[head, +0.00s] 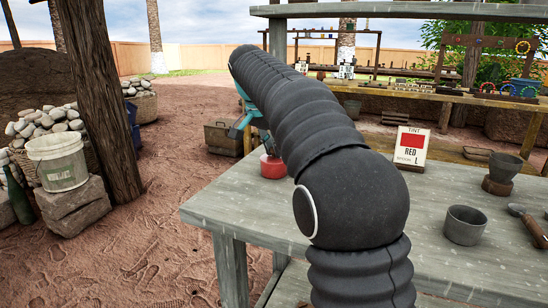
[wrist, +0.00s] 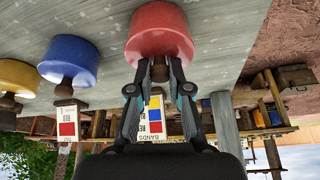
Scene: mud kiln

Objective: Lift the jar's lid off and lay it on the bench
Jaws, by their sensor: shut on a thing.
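The red jar (head: 273,168) stands on the grey bench (head: 232,205) near its left edge, partly hidden by my arm. The wrist view is upside down; there the red jar (wrist: 160,32) is at the top middle, its wooden lid knob (wrist: 160,70) pointing down the picture. My gripper (wrist: 160,78) is shut on this knob, with a fingertip on each side. In the head view my arm covers most of the gripper. No clear gap shows between lid and jar; I cannot tell whether the lid is raised.
A blue jar (wrist: 69,60) and a yellow jar (wrist: 17,77) with wooden knobs stand in line beside the red one. A red tint sign (head: 411,147), a grey cup (head: 464,225) and a bowl on a stand (head: 501,168) are on the bench. Bare bench lies in front of the sign.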

